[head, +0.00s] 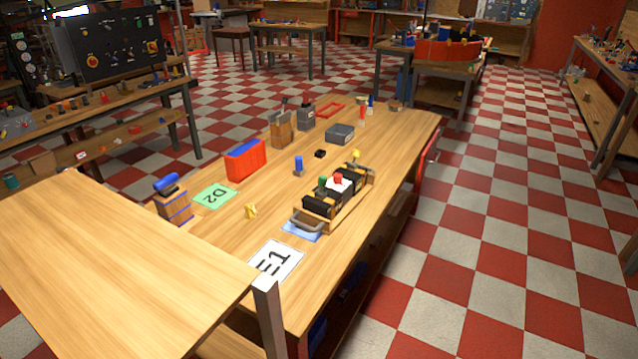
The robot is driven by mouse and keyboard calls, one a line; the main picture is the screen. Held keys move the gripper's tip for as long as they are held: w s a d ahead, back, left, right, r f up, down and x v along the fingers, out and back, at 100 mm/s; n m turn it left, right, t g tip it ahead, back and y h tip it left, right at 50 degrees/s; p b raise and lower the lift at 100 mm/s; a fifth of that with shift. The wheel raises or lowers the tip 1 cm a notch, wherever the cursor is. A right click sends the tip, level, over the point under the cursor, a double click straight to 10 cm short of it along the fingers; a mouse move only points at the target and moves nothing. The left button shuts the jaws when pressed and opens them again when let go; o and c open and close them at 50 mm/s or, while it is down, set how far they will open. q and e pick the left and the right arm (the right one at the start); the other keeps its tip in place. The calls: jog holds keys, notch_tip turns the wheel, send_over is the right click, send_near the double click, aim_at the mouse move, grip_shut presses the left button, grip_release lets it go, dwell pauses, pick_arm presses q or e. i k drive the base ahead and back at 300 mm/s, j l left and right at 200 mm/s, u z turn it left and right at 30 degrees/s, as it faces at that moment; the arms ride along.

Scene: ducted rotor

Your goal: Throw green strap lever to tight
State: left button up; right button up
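A wooden carrier (350,207) holding a row of black blocks stands on the long workbench. A small green part (323,181), possibly the green strap lever, sits on top of the row, left of a red knob (338,178) and a white part. A yellow knob (356,154) is at the row's far end. A grey handle (306,221) is at the near end, over a blue sheet (302,235). The green part is too small to tell its lever position. Neither of my grippers is in view.
The workbench (392,136) also bears a red bin (245,163), a green D2 mat (214,196), a white E1 mat (274,262), a yellow piece (251,211) and a blue-topped wooden block (174,205). A bare wooden tabletop (110,270) fills the near left. Checkered floor (480,240) is clear at right.

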aim_at(322, 179)
jog(key=i+l, duration=1)
jog(key=l, duration=0.15)
